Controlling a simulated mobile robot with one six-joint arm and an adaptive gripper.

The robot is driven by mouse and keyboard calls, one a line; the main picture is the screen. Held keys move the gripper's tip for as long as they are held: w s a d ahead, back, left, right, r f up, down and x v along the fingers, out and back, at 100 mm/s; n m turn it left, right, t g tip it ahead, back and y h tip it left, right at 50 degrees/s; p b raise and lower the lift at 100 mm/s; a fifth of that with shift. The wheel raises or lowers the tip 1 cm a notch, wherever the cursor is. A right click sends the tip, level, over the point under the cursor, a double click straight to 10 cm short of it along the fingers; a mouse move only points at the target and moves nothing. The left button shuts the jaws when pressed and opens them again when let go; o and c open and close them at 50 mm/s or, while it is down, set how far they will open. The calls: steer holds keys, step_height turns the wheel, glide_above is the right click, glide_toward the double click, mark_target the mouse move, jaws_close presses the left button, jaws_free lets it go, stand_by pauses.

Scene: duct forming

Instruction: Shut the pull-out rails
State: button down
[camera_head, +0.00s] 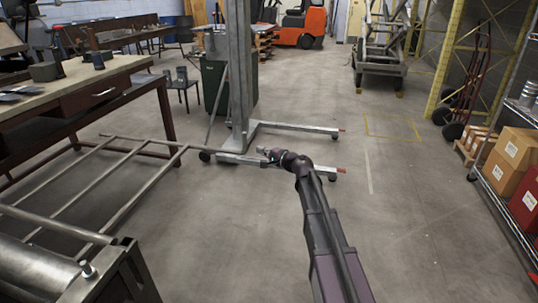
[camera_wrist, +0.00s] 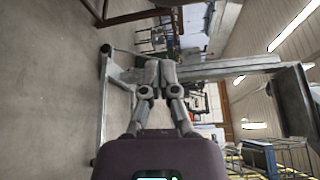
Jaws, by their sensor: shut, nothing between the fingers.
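The pull-out rails (camera_head: 140,195) are a grey metal frame of long bars and cross bars. They stand pulled out from the roller machine (camera_head: 50,272) at the lower left, with their far end bar near the wheeled lift's base. My gripper (camera_head: 265,152) is at the end of my arm, right of the rails' far end and apart from them. In the wrist view my gripper (camera_wrist: 155,72) has its fingers together with nothing between them. I cannot make out the rails in the wrist view.
A wheeled lift (camera_head: 241,80) stands just beyond my gripper, its legs on the floor. A workbench (camera_head: 70,85) is at the left. A shelf with boxes (camera_head: 505,165) is at the right.

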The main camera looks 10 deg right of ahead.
steer(key=shift+s+a+r, duration=0.15)
steer(key=shift+s+a, duration=0.05)
steer(key=shift+a, duration=0.95)
steer(key=shift+s+a+r, duration=0.1)
steer(key=shift+s+a, duration=0.05)
steer(key=shift+a, duration=0.95)
